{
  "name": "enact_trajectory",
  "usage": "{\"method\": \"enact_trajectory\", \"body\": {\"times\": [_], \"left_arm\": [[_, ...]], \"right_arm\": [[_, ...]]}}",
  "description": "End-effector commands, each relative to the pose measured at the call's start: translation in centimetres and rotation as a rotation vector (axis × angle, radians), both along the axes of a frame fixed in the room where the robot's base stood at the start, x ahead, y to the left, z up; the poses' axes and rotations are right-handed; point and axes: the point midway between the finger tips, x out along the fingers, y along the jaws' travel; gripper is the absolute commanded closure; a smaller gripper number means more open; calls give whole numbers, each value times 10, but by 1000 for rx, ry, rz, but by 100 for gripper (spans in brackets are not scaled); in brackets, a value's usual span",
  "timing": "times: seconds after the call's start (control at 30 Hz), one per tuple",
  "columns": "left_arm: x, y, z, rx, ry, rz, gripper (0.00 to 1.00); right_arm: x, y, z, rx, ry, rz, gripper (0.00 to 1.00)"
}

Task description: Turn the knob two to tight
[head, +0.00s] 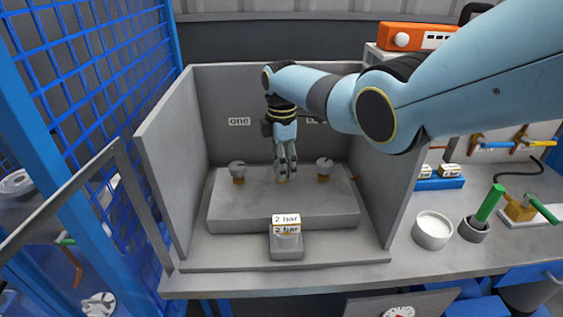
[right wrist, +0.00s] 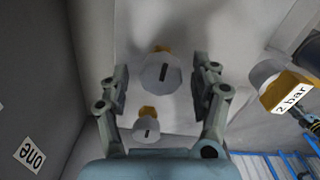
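My right gripper (head: 285,172) points down at the middle of a grey block (head: 235,212), between a left grey knob (head: 238,170) and a right grey knob (head: 324,167). A bit of brass shows under its fingers, so a middle knob seems mostly hidden there. In the right wrist view the fingers stand apart, one on each side of a grey knob with a dark slot and a brass base (right wrist: 162,73). The sign "one" (head: 239,121) is readable; the other sign is mostly hidden by my arm.
Grey walls enclose the block at left (head: 172,150), back and right. A small stand with a "2 bar" label (head: 287,220) is at the front. A white cup (head: 432,230) and a green-handled item (head: 489,203) stand right of the enclosure. Blue mesh (head: 85,75) is at left.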

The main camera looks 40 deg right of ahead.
Motion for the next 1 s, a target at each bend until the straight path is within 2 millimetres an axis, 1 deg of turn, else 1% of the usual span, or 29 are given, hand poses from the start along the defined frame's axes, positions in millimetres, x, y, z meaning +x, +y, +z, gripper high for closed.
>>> {"method": "enact_trajectory", "body": {"times": [0.23,0.33,0.47,0.6,0.73,0.83,1.0], "left_arm": [[0,1,0,1,0,0,60],[0,1,0,1,0,0,60],[0,1,0,1,0,0,60],[0,0,0,0,0,0,60],[0,0,0,0,0,0,60],[0,0,0,0,0,0,60],[0,0,0,0,0,0,60]], "right_arm": [[0,1,2,1,1,1,36],[1,0,10,1,-3,1,36],[0,1,32,0,-3,1,36],[1,0,66,0,-4,2,36],[0,0,93,-1,-3,0,36],[1,0,108,0,-2,0,36],[0,0,119,1,0,0,36]]}}
